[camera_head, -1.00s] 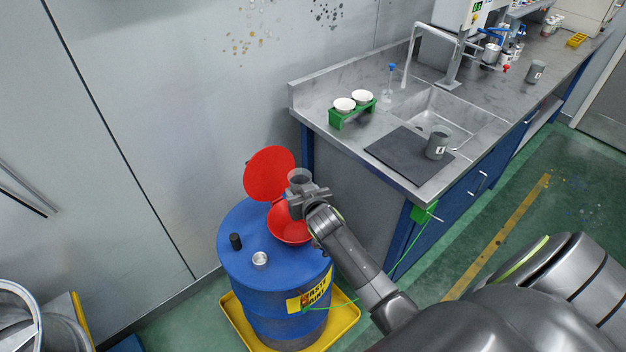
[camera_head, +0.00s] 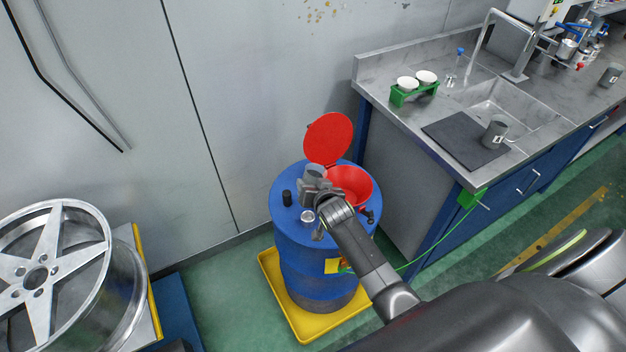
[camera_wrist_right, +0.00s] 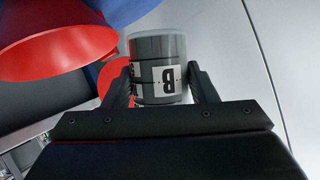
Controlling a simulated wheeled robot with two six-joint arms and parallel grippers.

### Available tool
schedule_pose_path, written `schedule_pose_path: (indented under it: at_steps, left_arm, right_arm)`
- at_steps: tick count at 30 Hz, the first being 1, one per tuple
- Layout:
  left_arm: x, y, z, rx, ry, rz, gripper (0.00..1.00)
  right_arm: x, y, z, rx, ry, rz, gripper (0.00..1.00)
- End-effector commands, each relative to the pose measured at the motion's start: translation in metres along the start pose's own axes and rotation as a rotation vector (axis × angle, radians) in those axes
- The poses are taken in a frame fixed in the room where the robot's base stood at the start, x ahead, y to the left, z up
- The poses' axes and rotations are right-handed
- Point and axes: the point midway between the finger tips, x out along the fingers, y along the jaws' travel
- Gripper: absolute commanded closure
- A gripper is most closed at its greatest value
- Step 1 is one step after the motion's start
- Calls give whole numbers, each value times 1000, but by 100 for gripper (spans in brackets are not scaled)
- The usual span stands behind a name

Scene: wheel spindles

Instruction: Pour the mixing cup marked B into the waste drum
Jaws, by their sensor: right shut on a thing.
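My right gripper (camera_head: 318,190) is shut on the grey mixing cup (camera_head: 314,172), whose white label with a B shows in the right wrist view (camera_wrist_right: 158,76). The letter appears upside down there. In the head view the cup's open rim shows at the top; its contents cannot be made out. The cup is above the blue waste drum (camera_head: 290,228), just left of the drum's red funnel (camera_head: 362,184). The funnel's red lid (camera_head: 330,138) stands open behind. The funnel also shows at the upper left of the wrist view (camera_wrist_right: 55,50). My left gripper is not in view.
The drum stands in a yellow tray (camera_head: 300,325); a black cap (camera_head: 286,198) is on its top. Another grey cup (camera_head: 495,132) stands on a dark mat (camera_head: 455,140) on the sink bench. A spoked wheel (camera_head: 70,265) is at left.

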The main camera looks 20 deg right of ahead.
Motion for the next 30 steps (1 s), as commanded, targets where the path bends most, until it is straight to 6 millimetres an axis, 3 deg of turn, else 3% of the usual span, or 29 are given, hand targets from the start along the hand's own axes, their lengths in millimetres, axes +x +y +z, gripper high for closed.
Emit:
schedule_pose_path:
  at_steps: [7, 30]
  left_arm:
    - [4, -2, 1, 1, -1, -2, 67]
    - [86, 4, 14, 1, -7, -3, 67]
  right_arm:
    - [3, 2, 4, 161, -59, -68, 72]
    - [23, 24, 32, 534, -200, -223, 72]
